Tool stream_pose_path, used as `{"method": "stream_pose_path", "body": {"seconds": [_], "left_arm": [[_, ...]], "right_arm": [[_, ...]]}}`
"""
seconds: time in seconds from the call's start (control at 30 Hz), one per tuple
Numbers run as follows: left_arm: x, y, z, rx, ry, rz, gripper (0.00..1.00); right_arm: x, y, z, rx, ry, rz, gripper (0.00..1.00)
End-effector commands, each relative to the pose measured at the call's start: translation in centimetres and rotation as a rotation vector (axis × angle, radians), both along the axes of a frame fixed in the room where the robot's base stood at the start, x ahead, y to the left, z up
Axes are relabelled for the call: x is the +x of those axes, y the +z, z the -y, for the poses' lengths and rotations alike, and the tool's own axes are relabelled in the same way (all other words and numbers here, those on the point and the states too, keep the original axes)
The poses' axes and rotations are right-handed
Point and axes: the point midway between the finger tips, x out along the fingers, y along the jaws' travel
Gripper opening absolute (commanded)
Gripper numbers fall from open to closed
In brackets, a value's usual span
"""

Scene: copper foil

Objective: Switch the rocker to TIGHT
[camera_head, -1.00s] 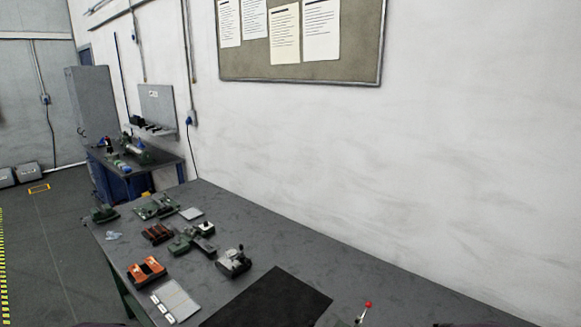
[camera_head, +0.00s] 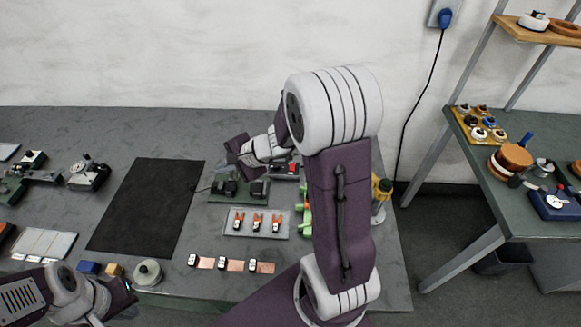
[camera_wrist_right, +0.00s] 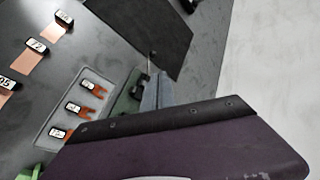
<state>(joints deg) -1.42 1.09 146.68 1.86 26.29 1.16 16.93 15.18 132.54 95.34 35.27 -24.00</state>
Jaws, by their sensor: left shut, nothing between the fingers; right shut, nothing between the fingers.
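A dark green device (camera_head: 238,197) with black parts on top stands right of the black mat in the head view. Its upper side is partly hidden by my right gripper (camera_head: 232,148), and I cannot make out a rocker or a TIGHT label. My right gripper is shut and empty, just above or beside this device; whether it touches cannot be told. In the right wrist view the shut fingers (camera_wrist_right: 152,92) point at the green device (camera_wrist_right: 128,100), covering part of it. My left gripper (camera_head: 128,288) is shut and empty at the bench's front left.
A grey tray (camera_head: 230,228) with several small copper-and-white parts lies in front of the device. Tagged copper strips (camera_head: 236,265) lie nearer. A black mat (camera_head: 148,205) is left, and a round weight-like piece (camera_head: 147,271) sits near my left gripper. Bright green parts (camera_head: 306,210) stand right.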

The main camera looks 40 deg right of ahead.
Motion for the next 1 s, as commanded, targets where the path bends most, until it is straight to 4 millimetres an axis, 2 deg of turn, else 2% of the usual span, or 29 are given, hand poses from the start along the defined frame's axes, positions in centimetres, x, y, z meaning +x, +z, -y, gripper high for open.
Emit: {"method": "stream_pose_path", "body": {"seconds": [0.03, 0.1, 0.23, 0.3, 0.4, 0.5, 0.7, 1.0], "left_arm": [[0.0, -0.5, 0.0, 0.0, 0.0, 0.0, 0.0], [0.0, -0.8, 0.0, 0.0, 0.0, 0.0, 0.0], [0.0, -1.3, 0.0, 0.0, 0.0, 0.0, 0.0], [0.0, -1.6, 0.0, 0.0, 0.0, 0.0, 0.0], [0.0, -2.0, 0.0, 0.0, 0.0, 0.0, 0.0], [0.0, -2.3, 0.0, 0.0, 0.0, 0.0, 0.0], [0.0, -2.5, 0.0, 0.0, 0.0, 0.0, 0.0], [0.0, -2.5, 0.0, 0.0, 0.0, 0.0, 0.0]], "right_arm": [[1.3, -0.4, 2.3, 0.04, -0.103, 0.01, 0.0], [2.6, -0.6, 5.6, 0.094, -0.242, 0.025, 0.0], [3.9, -1.5, 11.9, 0.178, -0.478, 0.047, 0.0], [3.9, -2.4, 15.3, 0.209, -0.586, 0.049, 0.0], [2.9, -4.0, 19.1, 0.23, -0.695, 0.041, 0.0], [1.6, -5.4, 21.7, 0.237, -0.758, 0.023, 0.0], [0.2, -6.4, 24.0, 0.242, -0.819, 0.013, 0.0], [0.1, -6.4, 24.1, 0.243, -0.821, 0.014, 0.0]]}}
